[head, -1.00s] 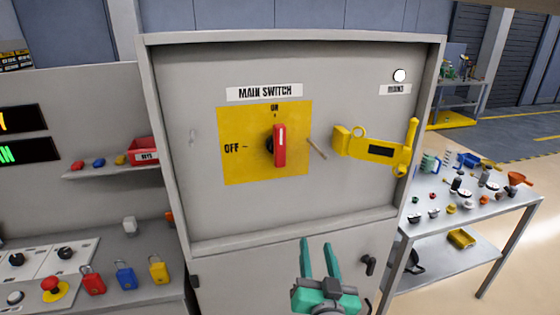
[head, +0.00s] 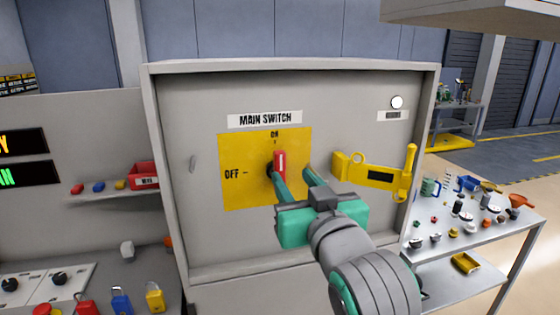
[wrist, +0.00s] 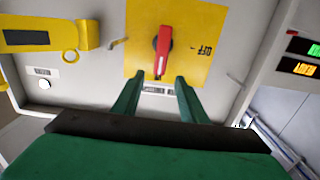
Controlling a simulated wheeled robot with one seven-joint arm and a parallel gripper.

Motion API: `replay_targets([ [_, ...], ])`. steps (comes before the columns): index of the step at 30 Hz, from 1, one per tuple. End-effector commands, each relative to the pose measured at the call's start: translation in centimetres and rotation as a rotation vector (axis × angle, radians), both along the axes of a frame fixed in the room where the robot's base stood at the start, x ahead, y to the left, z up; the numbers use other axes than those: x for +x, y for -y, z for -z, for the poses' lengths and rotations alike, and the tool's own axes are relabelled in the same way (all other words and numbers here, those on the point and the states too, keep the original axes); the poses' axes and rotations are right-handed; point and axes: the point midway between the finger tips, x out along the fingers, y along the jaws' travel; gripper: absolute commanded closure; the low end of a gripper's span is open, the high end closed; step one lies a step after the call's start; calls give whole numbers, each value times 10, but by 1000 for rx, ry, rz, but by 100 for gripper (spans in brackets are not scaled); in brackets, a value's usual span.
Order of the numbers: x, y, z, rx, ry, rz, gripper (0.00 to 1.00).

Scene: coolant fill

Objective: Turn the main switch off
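The main switch is a red handle (head: 280,162) on a yellow plate (head: 237,195) on the grey cabinet front. The handle stands upright, pointing to ON; the OFF mark is at its left. My gripper (head: 294,172) is open in front of the plate, its left finger near the handle's lower part and its right finger to the handle's right. In the wrist view the red handle (wrist: 162,52) lies just beyond and between the open green fingertips (wrist: 156,80). I cannot tell whether a finger touches it.
A yellow hasp bar (head: 380,174) is fixed on the cabinet right of the plate. A white round lamp (head: 397,102) sits above it. Padlocks (head: 121,300) stand on the left bench. A table (head: 470,238) with small parts stands at the right.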

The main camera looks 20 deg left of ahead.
Motion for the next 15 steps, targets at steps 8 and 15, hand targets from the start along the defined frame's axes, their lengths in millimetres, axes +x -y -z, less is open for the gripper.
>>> replay_targets([
  [8,32,-22,1,-1,-3,-3,61],
  [15,65,-45,1,-1,-1,-2,61],
])
